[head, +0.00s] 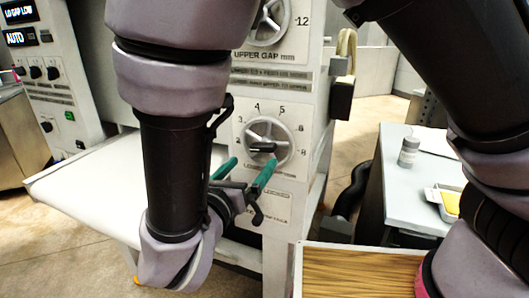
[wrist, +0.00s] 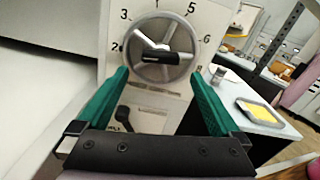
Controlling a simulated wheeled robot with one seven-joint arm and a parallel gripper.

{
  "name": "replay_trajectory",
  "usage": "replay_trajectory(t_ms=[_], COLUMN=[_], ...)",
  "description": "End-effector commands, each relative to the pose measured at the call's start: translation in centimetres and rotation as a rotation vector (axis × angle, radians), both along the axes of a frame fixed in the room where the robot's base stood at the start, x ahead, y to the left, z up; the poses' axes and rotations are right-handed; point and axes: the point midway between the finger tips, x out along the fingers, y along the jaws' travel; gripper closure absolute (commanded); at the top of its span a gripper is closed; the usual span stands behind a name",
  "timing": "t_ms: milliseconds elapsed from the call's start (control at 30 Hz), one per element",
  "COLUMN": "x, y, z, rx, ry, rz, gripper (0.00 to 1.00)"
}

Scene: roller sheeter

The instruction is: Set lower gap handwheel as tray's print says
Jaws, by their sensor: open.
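The lower gap handwheel (head: 283,135) is a grey spoked wheel with a black grip bar across it, ringed by printed numbers. It also shows in the wrist view (wrist: 137,62), where the bar lies nearly level, its dark end to the right. My gripper (head: 253,163) has two green fingers, open and empty, just in front of and below the wheel. In the wrist view the fingertips (wrist: 160,72) stand at either side of the wheel's lower part; contact cannot be told. A small tray (head: 434,195) with yellow contents sits on the right-hand table; its print is not readable.
The upper gap handwheel (head: 262,34) is above. A control panel at left has a display (head: 20,12) reading "LO GAP LOW". A white feed table (head: 90,180) lies left. A wooden surface (head: 360,272) is at the bottom.

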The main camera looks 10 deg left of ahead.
Motion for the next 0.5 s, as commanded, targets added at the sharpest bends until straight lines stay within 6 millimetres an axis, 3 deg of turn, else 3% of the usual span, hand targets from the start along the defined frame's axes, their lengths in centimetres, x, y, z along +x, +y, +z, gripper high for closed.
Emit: replay_trajectory(t_ms=[200, 500], x=[3.7, 5.3], y=[-0.9, -1.3], z=[0.0, 0.0], rx=[0.001, 0.002], ry=[-0.001, 0.0], rz=[-0.003, 0.0], gripper=[0.0, 0.0])
